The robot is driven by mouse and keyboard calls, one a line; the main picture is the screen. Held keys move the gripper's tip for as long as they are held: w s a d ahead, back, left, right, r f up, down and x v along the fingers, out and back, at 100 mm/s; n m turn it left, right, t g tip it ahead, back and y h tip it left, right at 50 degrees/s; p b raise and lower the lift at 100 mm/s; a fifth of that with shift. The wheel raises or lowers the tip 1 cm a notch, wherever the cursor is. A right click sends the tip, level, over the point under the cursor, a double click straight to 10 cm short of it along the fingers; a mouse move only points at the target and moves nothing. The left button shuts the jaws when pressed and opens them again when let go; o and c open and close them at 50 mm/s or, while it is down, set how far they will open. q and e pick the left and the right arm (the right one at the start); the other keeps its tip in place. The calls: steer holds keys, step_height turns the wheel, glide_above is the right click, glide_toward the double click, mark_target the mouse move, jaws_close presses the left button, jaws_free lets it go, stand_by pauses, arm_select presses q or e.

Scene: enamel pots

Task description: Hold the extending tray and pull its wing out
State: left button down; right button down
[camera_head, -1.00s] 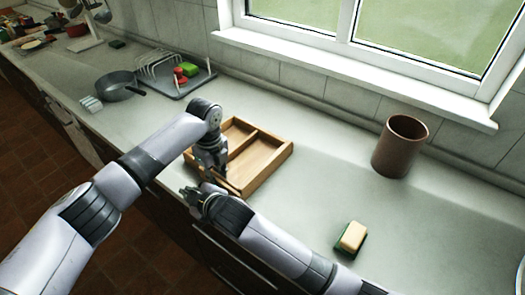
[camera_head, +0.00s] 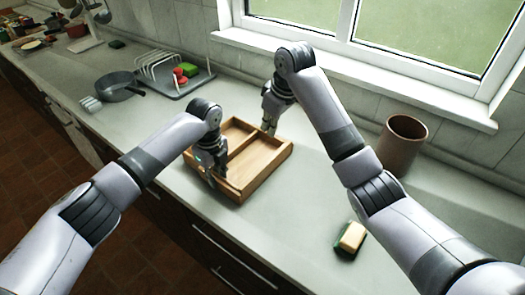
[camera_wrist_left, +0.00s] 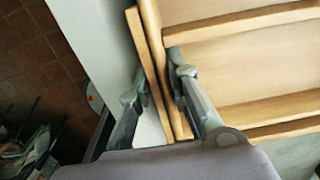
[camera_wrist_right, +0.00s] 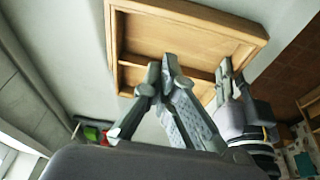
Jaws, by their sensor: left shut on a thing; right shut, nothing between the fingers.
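The wooden extending tray (camera_head: 268,176) lies on the counter in the head view, with a divider across its inside. My left gripper (camera_head: 213,177) is shut on the tray's near wall. In the left wrist view the fingers (camera_wrist_left: 157,80) straddle the tray's edge strips (camera_wrist_left: 151,45), one finger inside and one outside. My right gripper (camera_head: 268,130) is shut and empty at the tray's far side. In the right wrist view its closed tips (camera_wrist_right: 161,70) overlap the tray (camera_wrist_right: 190,12); I cannot tell whether they touch it. No wing stands clearly extended.
A brown pot (camera_head: 400,145) stands to the right near the window sill. A sponge (camera_head: 352,237) lies on the front right counter. A dish rack (camera_head: 168,75) and a grey pan (camera_head: 120,86) stand at the left. The counter between tray and sponge is clear.

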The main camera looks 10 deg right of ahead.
steer(key=shift+y, duration=0.3)
steer(key=a+f, duration=0.1)
steer(key=f, duration=0.1)
steer(key=w+a+f, duration=0.1)
steer(key=a+f, duration=0.1)
steer(key=f, duration=0.1)
steer(key=w+a+f, duration=0.1)
steer(key=a+f, duration=0.1)
steer(key=f, duration=0.1)
steer(key=shift+w+f, duration=0.1)
steer(key=shift+f, duration=0.15)
steer(key=shift+d+f, duration=0.15)
steer(key=shift+f, duration=0.1)
steer(key=shift+s+d, duration=1.15)
steer(key=shift+s, duration=0.25)
steer(key=s+d, duration=0.9)
steer(key=shift+s, duration=0.1)
steer(key=shift+a, duration=0.25)
